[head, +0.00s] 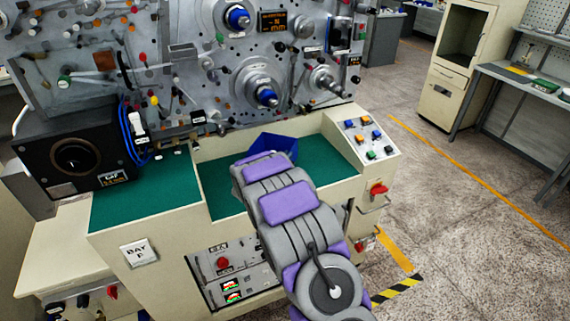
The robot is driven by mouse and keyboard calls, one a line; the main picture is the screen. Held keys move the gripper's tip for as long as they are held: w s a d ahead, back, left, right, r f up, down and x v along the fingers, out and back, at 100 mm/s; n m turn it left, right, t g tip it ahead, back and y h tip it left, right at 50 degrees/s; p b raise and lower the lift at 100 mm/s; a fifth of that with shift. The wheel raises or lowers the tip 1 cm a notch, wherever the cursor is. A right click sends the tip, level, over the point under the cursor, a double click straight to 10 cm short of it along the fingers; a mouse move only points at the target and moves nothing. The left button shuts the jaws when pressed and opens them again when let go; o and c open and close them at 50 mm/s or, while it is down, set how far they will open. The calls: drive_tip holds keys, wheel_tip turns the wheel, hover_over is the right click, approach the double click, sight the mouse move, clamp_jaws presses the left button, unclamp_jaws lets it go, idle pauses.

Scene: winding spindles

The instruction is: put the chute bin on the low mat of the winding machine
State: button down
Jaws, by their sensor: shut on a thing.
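The chute bin (284,145) is a blue angular container, partly hidden behind my gripper. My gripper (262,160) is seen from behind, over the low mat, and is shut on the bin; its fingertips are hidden. The low mat (222,190) is the green surface sunk in the middle of the winding machine's bench, to the right of a higher green mat (150,192). The bin appears above the rear part of the low mat. I cannot tell whether it touches the mat.
The machine's upright panel (190,60) with spindles and knobs stands behind the mats. A black box (75,150) stands at the left. A sloped button panel (366,138) borders the low mat on the right. The low mat's left part is clear. Open floor (450,200) lies to the right.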

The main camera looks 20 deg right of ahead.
drive_tip(key=shift+w+d+f, duration=0.1)
drive_tip(key=shift+w+d, duration=0.4)
drive_tip(key=shift+w, duration=0.05)
drive_tip(key=shift+w+a, duration=0.35)
drive_tip(key=shift+a, duration=0.1)
drive_tip(key=f, duration=0.1)
drive_tip(key=a+f+b, duration=0.1)
drive_tip(key=f, duration=0.1)
drive_tip(key=shift+f, duration=0.2)
drive_tip(key=shift+s+d, duration=0.1)
drive_tip(key=shift+d, duration=0.45)
drive_tip(key=c, duration=1.3)
unclamp_jaws()
drive_tip(key=shift+d, duration=0.25)
drive_tip(key=shift+o, duration=0.2)
drive_tip(key=shift+a+r, duration=0.1)
drive_tip(key=shift+a, duration=0.6)
drive_tip(key=p+v, duration=0.1)
drive_tip(key=v, duration=1)
drive_tip(key=shift+s, duration=0.4)
